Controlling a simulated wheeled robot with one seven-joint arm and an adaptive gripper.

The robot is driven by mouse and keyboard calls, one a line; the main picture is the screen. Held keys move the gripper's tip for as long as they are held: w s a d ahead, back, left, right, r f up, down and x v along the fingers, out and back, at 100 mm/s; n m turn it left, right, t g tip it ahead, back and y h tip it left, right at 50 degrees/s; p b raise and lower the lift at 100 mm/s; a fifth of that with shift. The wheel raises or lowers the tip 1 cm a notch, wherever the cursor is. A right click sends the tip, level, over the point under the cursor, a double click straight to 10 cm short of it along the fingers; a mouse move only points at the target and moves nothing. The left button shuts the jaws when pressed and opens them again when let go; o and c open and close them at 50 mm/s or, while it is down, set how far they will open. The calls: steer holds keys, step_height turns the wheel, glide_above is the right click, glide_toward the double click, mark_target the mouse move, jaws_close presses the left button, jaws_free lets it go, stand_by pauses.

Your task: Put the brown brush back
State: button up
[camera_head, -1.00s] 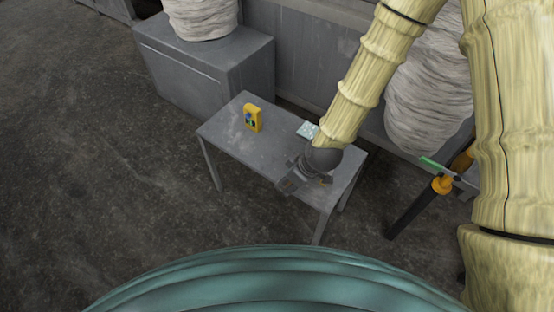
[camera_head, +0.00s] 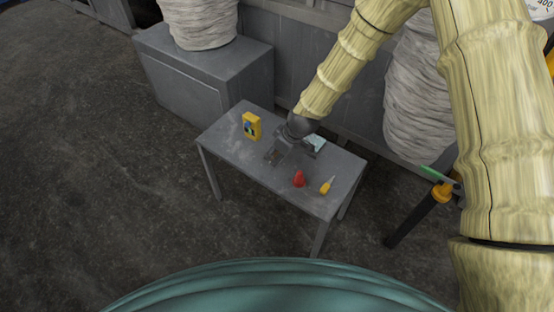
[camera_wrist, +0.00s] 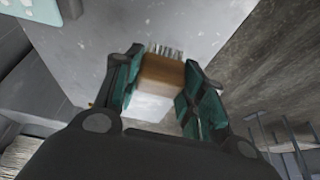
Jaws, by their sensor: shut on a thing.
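The brown brush (camera_wrist: 162,73) shows in the wrist view between the two fingers, a brown block with pale bristles pointing away from my gripper. My gripper (camera_head: 274,156) is shut on it, with a finger on each side. In the head view the gripper is over the middle of the grey table (camera_head: 222,134), and the brush is mostly hidden by it. I cannot tell whether the brush touches the tabletop.
A yellow box (camera_head: 251,126) stands left of my gripper. A pale teal item (camera_head: 317,142) lies behind it to the right. A red item (camera_head: 299,179) and a yellow-handled tool (camera_head: 326,187) lie at the right front. A grey cabinet (camera_head: 185,80) stands behind.

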steer(key=shift+f, duration=1.7)
steer(key=shift+f, duration=0.1)
steer(key=o, duration=1.2)
steer(key=shift+c, duration=0.2)
steer(key=v, duration=1.2)
steer(key=shift+p, duration=0.35)
